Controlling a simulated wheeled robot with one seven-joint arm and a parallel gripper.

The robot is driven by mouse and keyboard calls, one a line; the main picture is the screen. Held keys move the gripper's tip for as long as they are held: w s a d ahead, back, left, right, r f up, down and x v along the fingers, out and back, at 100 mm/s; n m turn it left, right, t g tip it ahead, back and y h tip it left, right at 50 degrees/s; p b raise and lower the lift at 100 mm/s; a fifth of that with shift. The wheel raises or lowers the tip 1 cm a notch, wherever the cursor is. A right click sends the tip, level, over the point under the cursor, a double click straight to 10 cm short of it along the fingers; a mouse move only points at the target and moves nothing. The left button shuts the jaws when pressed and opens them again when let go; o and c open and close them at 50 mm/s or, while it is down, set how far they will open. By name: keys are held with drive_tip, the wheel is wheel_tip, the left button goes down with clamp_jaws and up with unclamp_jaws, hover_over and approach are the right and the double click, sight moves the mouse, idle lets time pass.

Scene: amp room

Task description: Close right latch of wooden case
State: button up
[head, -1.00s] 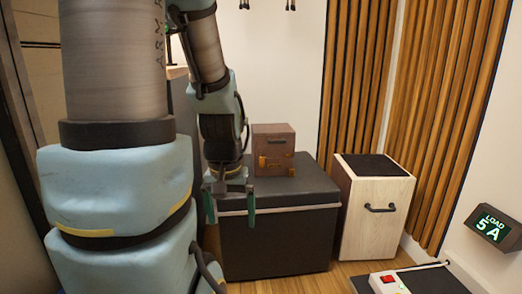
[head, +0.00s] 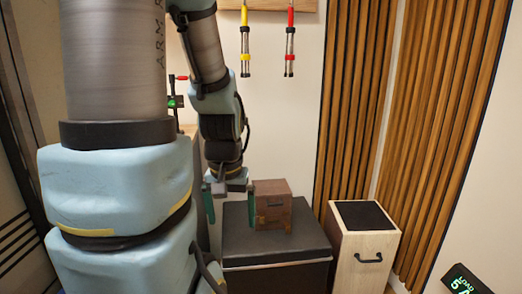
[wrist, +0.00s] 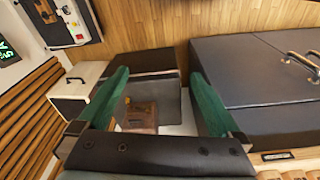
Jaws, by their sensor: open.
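The wooden case (head: 274,205) is a small reddish-brown box standing upright on a dark padded chest. A dark handle shows on its front, with a small yellowish fitting at the lower left of that face. The right latch is too small to make out. My gripper (head: 231,207) is open and empty, its green fingers pointing down, in front of and left of the case in the head view. In the wrist view the case (wrist: 140,114) shows between the spread fingers of my gripper (wrist: 158,74), some distance beyond them.
The dark chest (head: 278,252) bears the case. A pale wooden box (head: 365,248) with a black top and handle stands to its right. Yellow-ended (head: 245,45) and red-ended (head: 290,45) tools hang on the wall above. Slatted panels line the right wall.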

wheel_tip(320, 180, up, 6)
drive_tip(key=p, duration=0.4)
